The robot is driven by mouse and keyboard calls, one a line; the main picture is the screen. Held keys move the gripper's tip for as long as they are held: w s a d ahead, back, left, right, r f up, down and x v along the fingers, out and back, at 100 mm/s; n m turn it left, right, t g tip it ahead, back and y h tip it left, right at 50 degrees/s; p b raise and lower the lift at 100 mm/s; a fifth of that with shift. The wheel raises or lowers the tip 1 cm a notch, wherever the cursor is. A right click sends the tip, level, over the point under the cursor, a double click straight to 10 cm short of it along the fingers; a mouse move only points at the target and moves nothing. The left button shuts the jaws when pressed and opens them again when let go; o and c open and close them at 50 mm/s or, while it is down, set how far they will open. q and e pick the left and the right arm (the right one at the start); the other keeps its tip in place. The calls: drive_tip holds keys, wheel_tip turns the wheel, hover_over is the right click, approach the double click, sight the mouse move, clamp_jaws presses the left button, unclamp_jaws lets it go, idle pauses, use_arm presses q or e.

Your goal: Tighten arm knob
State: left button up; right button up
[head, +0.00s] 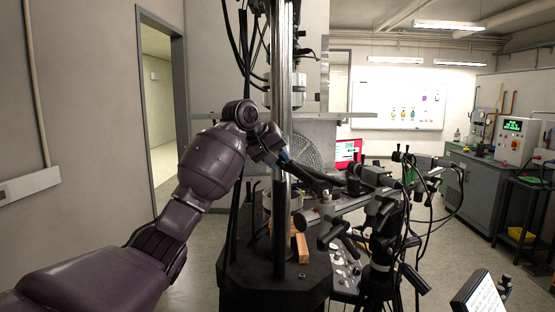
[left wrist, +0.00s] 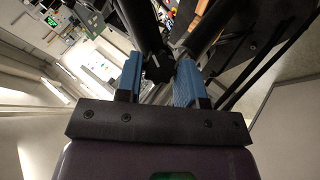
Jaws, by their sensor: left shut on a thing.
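My left gripper (head: 274,153) reaches in from the left, beside the tall metal column (head: 282,90). In the left wrist view its two blue fingers (left wrist: 158,82) stand on either side of a black knob (left wrist: 158,68) and are shut on it. The knob sits where dark arm tubes meet. In the head view a black jointed arm (head: 305,174) runs from the gripper down and right towards the cameras; the knob itself is hard to make out there. My right gripper is not in view.
Cameras on stands (head: 380,178) with loose black cables crowd the right of the column. A tablet-like panel (head: 482,298) stands at lower right. Open floor lies left of the machine.

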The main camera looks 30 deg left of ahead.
use_arm(q)
drive_tip(key=shift+m+g+y, duration=0.3)
drive_tip(key=shift+m+y, duration=0.1)
drive_tip(key=shift+m, duration=0.4)
drive_tip(key=o, duration=0.6)
drive_tip(key=shift+o, duration=0.2)
drive_tip(key=shift+r, duration=0.15)
drive_tip(key=b+v, duration=0.2)
drive_tip(key=v, duration=0.8)
drive_tip(key=shift+s+r, duration=0.2)
drive_tip(key=shift+s, duration=0.05)
drive_tip(key=shift+d+f, duration=0.1)
